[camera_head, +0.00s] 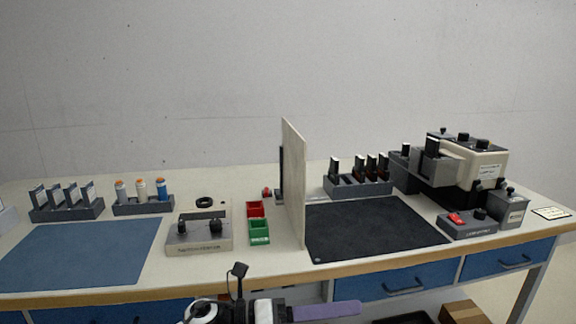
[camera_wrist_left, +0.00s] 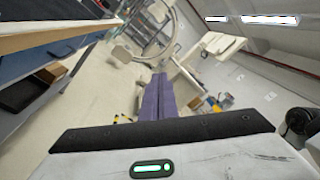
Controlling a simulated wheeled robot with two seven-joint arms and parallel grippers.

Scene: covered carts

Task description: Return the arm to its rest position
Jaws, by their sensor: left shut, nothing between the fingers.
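My left gripper (camera_head: 352,308) shows at the bottom edge of the head view, in front of the bench's front edge, with its purple fingers pointing right. In the left wrist view the purple fingers of my left gripper (camera_wrist_left: 159,82) lie together, shut and empty, pointing out over open floor. Part of my left arm is cut off by the bottom of the head view. My right gripper is in neither view.
The bench (camera_head: 275,262) spans the head view, with blue drawers below. It holds a blue mat (camera_head: 80,255), black mat (camera_head: 370,228), upright divider (camera_head: 294,180), red bin (camera_head: 255,209), green bin (camera_head: 259,231) and several devices. A cardboard box (camera_head: 464,312) lies below right.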

